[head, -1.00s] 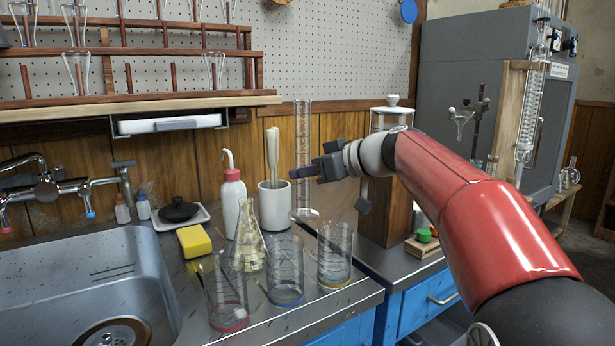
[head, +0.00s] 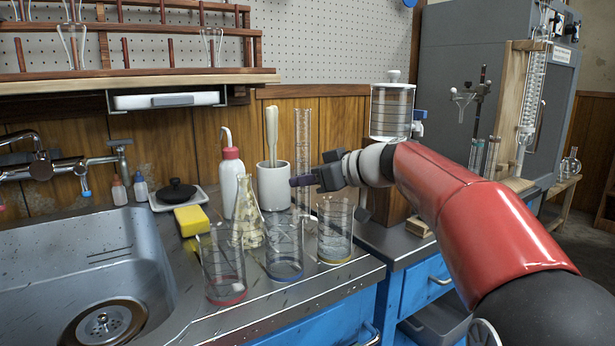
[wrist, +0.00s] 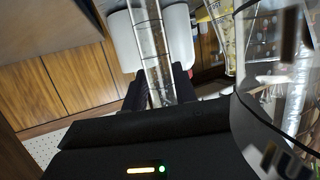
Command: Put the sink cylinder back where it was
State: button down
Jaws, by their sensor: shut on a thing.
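The tall clear graduated cylinder (head: 304,135) stands upright in my gripper (head: 297,181), above or on the counter right of the white pot. My gripper is shut on its middle; the cylinder also shows between the fingers (wrist: 160,91) in the wrist view. Its lower part is seen partly through the glass beakers, and I cannot tell whether its base touches the counter. The steel sink (head: 80,275) is at the left.
Beakers with red (head: 224,270), blue (head: 285,252) and yellow (head: 335,232) bases stand close in front. A conical flask (head: 247,215), wash bottle (head: 231,185) and white pot (head: 273,187) are left of the cylinder. A lidded glass tank (head: 391,112) stands right.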

jog(key=shift+f+b, duration=0.65)
jog(key=shift+b, duration=0.15)
jog(key=c, duration=1)
grip_release()
jog(key=shift+c, duration=0.2)
